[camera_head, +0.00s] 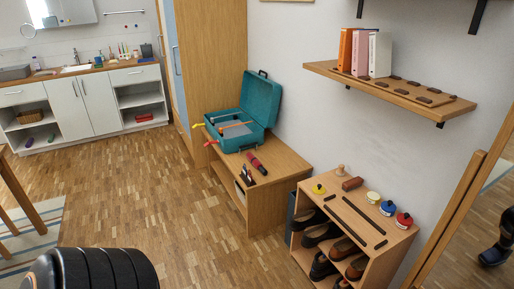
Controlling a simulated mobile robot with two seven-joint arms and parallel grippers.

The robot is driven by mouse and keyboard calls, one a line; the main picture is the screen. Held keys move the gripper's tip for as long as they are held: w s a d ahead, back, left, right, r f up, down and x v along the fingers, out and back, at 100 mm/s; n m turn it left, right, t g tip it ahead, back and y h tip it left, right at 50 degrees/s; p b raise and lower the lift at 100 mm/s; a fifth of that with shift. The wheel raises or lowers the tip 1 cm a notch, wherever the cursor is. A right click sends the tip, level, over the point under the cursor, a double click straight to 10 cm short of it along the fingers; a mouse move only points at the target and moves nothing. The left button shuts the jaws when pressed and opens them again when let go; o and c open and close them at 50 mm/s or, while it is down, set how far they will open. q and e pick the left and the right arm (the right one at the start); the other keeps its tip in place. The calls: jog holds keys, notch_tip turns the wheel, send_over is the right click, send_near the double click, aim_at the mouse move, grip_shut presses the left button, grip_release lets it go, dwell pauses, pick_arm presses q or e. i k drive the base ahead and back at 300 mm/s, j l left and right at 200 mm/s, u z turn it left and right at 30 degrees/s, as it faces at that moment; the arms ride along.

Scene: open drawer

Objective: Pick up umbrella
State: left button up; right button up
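A short, dark and red rolled item (257,163) lies on the wooden bench (282,160), in front of the open teal suitcase (262,98). It looks like a folded umbrella, but it is too small to be sure. Nothing is touching it from above. Neither of my grippers shows in the head view. A black ribbed shape at the bottom left has no visible fingers.
A small dark holder (246,177) stands near the bench's front edge. A shoe rack (345,215) with tins and a brush on top stands to the right, below a wall shelf (390,85). A mirror leans at far right. The wooden floor (165,185) left of the bench is clear.

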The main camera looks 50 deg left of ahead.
aim_at(254, 161)
jog(key=i+j+u, duration=0.25)
jog(key=j+u, duration=0.2)
jog(key=i+j+u, duration=0.25)
jog(key=u, duration=0.15)
jog(key=i+j+u, duration=0.1)
jog(key=i+j, duration=0.5)
jog(key=i, duration=0.25)
jog(key=i+j+u, duration=0.15)
jog(key=i+j, duration=0.15)
jog(key=i, duration=0.1)
